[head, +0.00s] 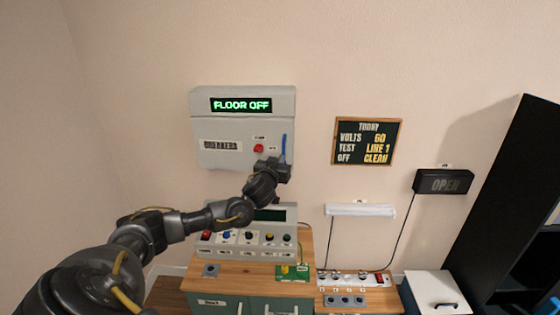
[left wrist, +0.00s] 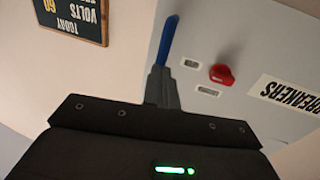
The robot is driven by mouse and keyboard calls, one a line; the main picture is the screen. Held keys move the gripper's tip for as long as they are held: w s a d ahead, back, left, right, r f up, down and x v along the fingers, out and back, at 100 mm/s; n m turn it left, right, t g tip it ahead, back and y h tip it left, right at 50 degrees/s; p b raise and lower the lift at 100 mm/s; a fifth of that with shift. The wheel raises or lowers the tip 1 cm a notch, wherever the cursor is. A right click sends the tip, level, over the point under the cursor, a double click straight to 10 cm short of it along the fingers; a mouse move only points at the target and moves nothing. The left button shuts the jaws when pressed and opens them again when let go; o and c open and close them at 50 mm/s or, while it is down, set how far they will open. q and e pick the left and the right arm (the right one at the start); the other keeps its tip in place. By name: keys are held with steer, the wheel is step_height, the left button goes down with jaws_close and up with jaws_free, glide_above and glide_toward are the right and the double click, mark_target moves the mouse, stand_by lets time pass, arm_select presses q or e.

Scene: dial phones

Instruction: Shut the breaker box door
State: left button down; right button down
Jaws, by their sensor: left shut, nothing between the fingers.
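The breaker box (head: 222,130) is a light grey box on the wall, with a green "FLOOR OFF" display on its upper part. Its front with the "BREAKERS" label looks closed flat against the box. A blue handle (head: 284,147) stands at the right edge of the front, and a red knob (head: 258,148) is left of it. My left gripper (head: 274,166) is at the box's lower right, just below the blue handle. In the left wrist view the shut fingers (left wrist: 160,88) point at the blue handle (left wrist: 169,40); whether they touch it is unclear. My right gripper is not in view.
Below the box stands a wooden-topped cabinet (head: 245,278) with a console of coloured buttons (head: 248,238). A tall black shelf (head: 510,190) stands far right.

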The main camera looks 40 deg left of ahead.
arm_select(q)
steer(key=shift+w, duration=0.1)
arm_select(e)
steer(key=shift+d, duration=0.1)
